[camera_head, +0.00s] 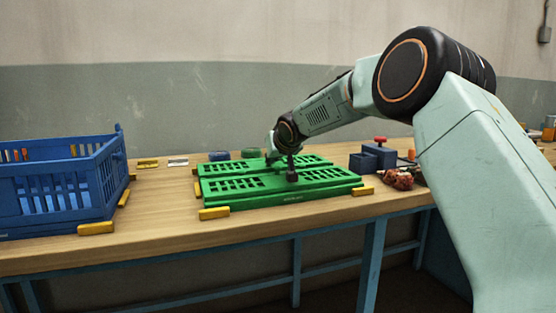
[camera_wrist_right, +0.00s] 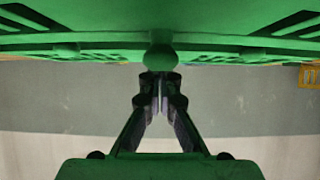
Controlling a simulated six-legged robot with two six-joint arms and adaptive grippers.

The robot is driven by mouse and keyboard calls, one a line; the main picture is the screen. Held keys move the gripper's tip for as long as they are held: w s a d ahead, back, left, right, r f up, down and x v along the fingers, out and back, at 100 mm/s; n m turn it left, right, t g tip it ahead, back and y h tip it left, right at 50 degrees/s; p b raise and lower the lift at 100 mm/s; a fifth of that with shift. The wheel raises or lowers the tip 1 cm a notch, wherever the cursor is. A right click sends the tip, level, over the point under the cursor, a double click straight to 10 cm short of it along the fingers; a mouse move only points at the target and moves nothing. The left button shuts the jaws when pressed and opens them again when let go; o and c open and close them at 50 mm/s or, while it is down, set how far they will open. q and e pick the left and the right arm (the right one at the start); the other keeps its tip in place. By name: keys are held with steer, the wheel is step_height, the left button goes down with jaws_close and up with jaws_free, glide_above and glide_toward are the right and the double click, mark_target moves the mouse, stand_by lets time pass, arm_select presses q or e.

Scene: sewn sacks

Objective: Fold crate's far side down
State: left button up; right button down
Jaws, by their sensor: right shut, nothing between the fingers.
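The green crate (camera_head: 235,188) lies low and flat on the wooden table, its slotted panels folded down. My right gripper (camera_head: 292,176) is at the middle of the crate, over its top panels, with its fingers shut and nothing between them. In the right wrist view the shut fingers (camera_wrist_right: 160,92) point at a green rounded knob (camera_wrist_right: 160,54) on a green edge (camera_wrist_right: 90,42); whether they touch cannot be told. The part of the crate behind my right gripper is hidden. My left gripper is not in view.
A blue slatted crate (camera_head: 108,172) stands upright at the left. Yellow blocks (camera_head: 214,213) sit around both crates. A dark blue box (camera_head: 378,156) and reddish items (camera_head: 398,180) lie at the right. Bare wood (camera_head: 160,205) shows between the crates.

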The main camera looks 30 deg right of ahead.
mark_target(278, 166)
steer(key=shift+w+r+p, duration=0.2)
steer(key=shift+r+p, duration=0.8)
steer(key=shift+p, duration=0.15)
steer(key=shift+r+p, duration=0.3)
steer(key=shift+r, duration=0.05)
steer(key=shift+v, duration=0.8)
steer(key=shift+s+a+f+b, duration=0.15)
steer(key=shift+s+f+b, duration=0.3)
steer(key=shift+s+b, duration=0.6)
steer(key=b, duration=0.1)
steer(key=s+b, duration=0.1)
steer(key=s, duration=0.1)
steer(key=shift+a+f+b, duration=0.25)
steer(key=shift+a+b, duration=0.05)
steer(key=shift+b, duration=0.1)
steer(key=shift+s+a+f+b, duration=0.1)
steer(key=shift+s+f+b, duration=0.15)
steer(key=shift+s+b, duration=0.3)
steer(key=shift+s+a+f+b, duration=0.15)
steer(key=shift+s+f+b, duration=0.1)
steer(key=shift+s+b, duration=0.35)
steer(key=shift+s+a+f+b, duration=0.1)
steer(key=shift+s+f+b, duration=0.05)
steer(key=shift+s+b, duration=0.3)
steer(key=shift+s+a+f+b, duration=0.1)
steer(key=shift+s+a+b, duration=0.05)
steer(key=shift+s+b, duration=0.3)
steer(key=shift+s, duration=0.15)
